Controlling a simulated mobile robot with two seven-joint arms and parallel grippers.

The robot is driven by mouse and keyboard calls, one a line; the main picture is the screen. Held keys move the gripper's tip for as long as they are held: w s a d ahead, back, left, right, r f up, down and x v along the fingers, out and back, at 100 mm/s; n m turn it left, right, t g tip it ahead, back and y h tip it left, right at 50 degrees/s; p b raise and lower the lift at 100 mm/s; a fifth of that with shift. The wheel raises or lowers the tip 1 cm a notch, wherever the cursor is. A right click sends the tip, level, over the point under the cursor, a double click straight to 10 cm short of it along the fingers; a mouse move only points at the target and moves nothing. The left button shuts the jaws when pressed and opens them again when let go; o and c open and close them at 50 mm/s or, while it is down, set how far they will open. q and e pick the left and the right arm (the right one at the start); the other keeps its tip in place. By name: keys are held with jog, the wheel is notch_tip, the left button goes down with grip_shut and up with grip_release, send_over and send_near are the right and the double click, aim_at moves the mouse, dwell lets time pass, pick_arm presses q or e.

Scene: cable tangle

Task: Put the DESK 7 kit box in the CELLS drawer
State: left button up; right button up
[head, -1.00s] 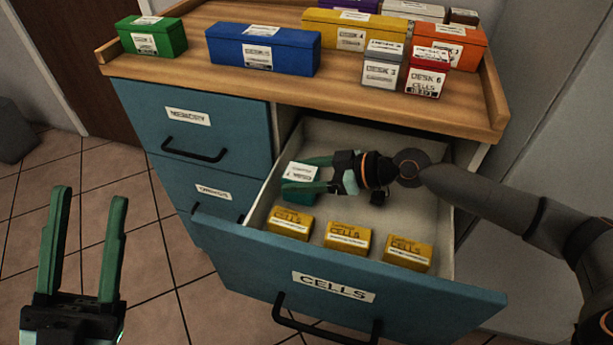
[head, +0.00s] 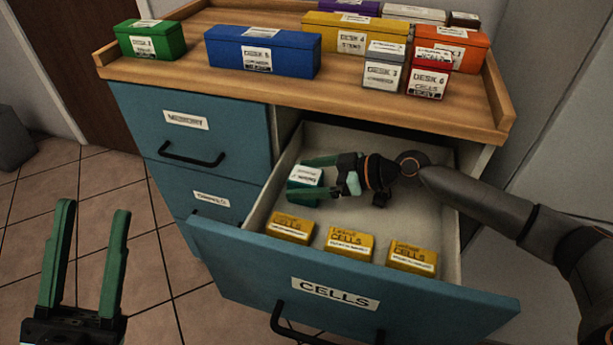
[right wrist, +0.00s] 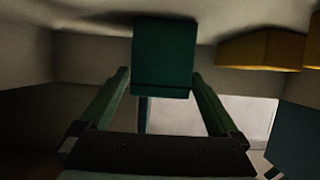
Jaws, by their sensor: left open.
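The teal kit box (head: 305,185) has a white label too small to read fully. It is inside the open CELLS drawer (head: 250,262), at the left side behind the yellow boxes. My right gripper (head: 308,179) reaches into the drawer from the right, with one finger on each side of the box. In the right wrist view the teal box (right wrist: 165,55) sits between and beyond the fingertips (right wrist: 161,75), with narrow gaps beside it, so the gripper looks open. My left gripper (head: 92,208) is open and empty over the floor at lower left.
Several yellow boxes (head: 350,243) line the drawer's front. The drawer's back right is free. On the wooden top stand green (head: 150,42), blue (head: 262,55), yellow (head: 355,38), orange (head: 470,50), grey (head: 383,73) and red (head: 428,83) boxes. Two closed drawers are at left.

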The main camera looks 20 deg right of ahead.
aim_at(313, 177)
jog(key=shift+r, duration=0.1)
jog(key=shift+d+r, duration=0.1)
jog(key=v, duration=0.7)
jog(key=shift+s+d+p, duration=0.1)
jog(key=shift+s+p, duration=0.05)
jog(key=shift+p, duration=0.15)
